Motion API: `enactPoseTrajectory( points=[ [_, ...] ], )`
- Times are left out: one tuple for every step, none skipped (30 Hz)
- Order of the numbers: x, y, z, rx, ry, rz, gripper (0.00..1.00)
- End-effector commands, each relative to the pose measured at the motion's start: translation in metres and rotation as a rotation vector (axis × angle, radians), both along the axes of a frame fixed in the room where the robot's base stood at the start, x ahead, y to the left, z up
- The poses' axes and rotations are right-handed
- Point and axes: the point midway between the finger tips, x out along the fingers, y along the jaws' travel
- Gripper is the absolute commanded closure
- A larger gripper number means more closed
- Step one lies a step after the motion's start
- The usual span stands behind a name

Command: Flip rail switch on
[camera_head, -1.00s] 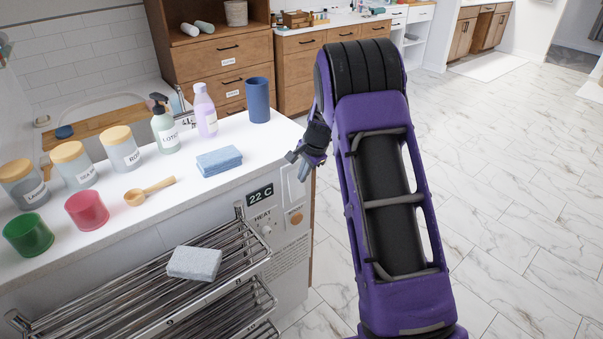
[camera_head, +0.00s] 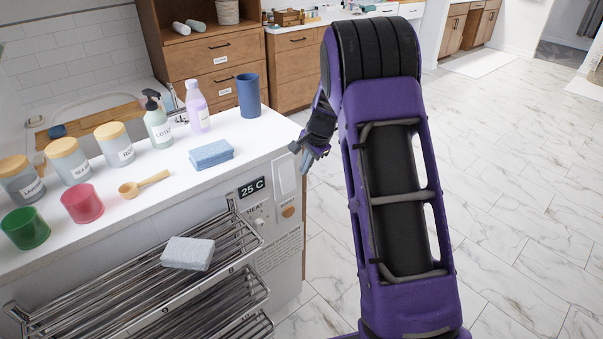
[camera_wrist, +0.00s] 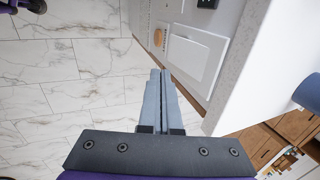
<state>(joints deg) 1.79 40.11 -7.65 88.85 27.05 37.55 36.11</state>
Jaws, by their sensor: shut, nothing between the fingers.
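The control panel on the counter's end face has a dark display (camera_head: 251,187) reading 25 C. Below it are a HEAT label, a small knob (camera_head: 259,222) and a round orange-brown button (camera_head: 289,211). A white rectangular switch plate (camera_head: 286,179) sits at the panel's upper right. It also shows in the wrist view (camera_wrist: 199,52), with the round button (camera_wrist: 159,38) beside it. My gripper (camera_head: 300,151) is near the counter's front right corner, close to the plate. In the wrist view my gripper (camera_wrist: 160,73) is shut and empty, its tips apart from the plate.
A metal rail rack (camera_head: 130,290) with a folded grey cloth (camera_head: 187,253) projects below the counter (camera_head: 165,205). Jars, bottles, a blue cup (camera_head: 248,95) and a blue folded cloth (camera_head: 211,154) stand on top. The marble floor (camera_head: 520,220) to the right is clear.

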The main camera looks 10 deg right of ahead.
Motion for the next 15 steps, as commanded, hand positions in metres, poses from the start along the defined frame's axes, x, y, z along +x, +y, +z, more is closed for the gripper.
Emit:
enactPoseTrajectory(
  points=[
    [-0.002, 0.000, 0.014, 0.000, 0.000, 0.001, 1.00],
    [-0.004, -0.001, 0.021, 0.000, 0.000, 0.001, 1.00],
    [-0.005, -0.002, 0.029, 0.000, 0.000, 0.000, 1.00],
    [-0.007, -0.002, 0.034, 0.000, 0.001, 0.001, 1.00],
    [-0.008, -0.003, 0.040, 0.001, 0.000, 0.001, 1.00],
    [-0.009, -0.004, 0.046, 0.000, 0.001, 0.001, 1.00],
    [-0.010, -0.004, 0.050, 0.000, 0.001, 0.001, 1.00],
    [-0.011, -0.004, 0.054, 0.000, 0.002, 0.001, 1.00],
    [-0.011, -0.005, 0.058, 0.001, 0.003, 0.001, 1.00],
    [-0.012, -0.005, 0.061, 0.001, 0.003, 0.001, 1.00],
    [-0.012, -0.005, 0.063, 0.001, 0.003, 0.001, 1.00],
    [-0.013, -0.005, 0.065, 0.001, 0.003, 0.001, 1.00],
    [-0.013, -0.006, 0.066, 0.000, 0.004, 0.001, 1.00],
    [-0.014, -0.006, 0.067, 0.001, 0.004, 0.001, 1.00],
    [-0.014, -0.006, 0.068, 0.001, 0.004, 0.001, 1.00]
  ],
)
